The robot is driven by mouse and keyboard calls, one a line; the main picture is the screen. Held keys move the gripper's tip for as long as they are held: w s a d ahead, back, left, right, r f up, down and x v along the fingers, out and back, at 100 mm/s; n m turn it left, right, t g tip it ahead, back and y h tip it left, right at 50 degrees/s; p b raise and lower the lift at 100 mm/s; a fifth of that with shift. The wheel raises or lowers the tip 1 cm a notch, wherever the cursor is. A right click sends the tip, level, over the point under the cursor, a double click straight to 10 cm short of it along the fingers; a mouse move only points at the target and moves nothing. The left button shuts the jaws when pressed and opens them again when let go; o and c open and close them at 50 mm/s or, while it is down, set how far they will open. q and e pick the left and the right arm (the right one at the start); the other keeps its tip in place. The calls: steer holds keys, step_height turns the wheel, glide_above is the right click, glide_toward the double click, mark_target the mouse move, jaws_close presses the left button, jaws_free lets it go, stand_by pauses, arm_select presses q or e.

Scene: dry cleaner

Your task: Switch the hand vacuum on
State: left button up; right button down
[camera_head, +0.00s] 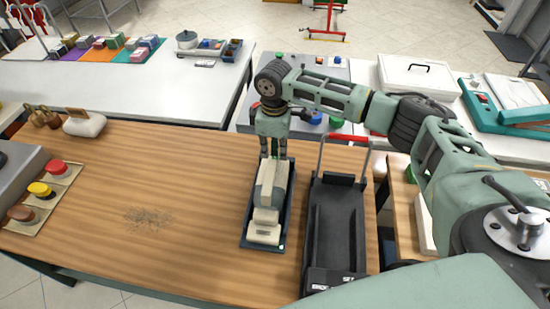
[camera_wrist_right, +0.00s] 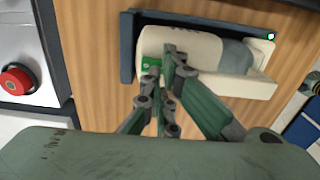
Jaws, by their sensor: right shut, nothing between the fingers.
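The hand vacuum (camera_head: 268,200) is cream with a grey part and lies in a narrow dark tray (camera_head: 247,234) on the wooden counter. In the right wrist view, the vacuum (camera_wrist_right: 205,50) has a green patch (camera_wrist_right: 151,63) near its left end, probably the switch. My right gripper (camera_head: 273,156) points down at the vacuum's far end. Its closed fingertips (camera_wrist_right: 174,50) are over the body, just right of the green patch, and partly cover it. I cannot tell whether they touch it. A small green light (camera_wrist_right: 271,37) shows at the tray's corner. My left gripper is out of view.
A black tray with a raised handle (camera_head: 335,220) stands close on the right. A dusty patch (camera_head: 147,217) marks the bare counter to the left. Red, yellow and brown knobs (camera_head: 40,190) sit at the left edge.

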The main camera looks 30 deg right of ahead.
steer(key=shift+f+b, duration=0.3)
steer(key=shift+f, duration=0.8)
stand_by(0.5)
step_height(320, 180, up, 7)
steer(key=p, duration=0.8)
steer(key=shift+r, duration=0.1)
stand_by(0.5)
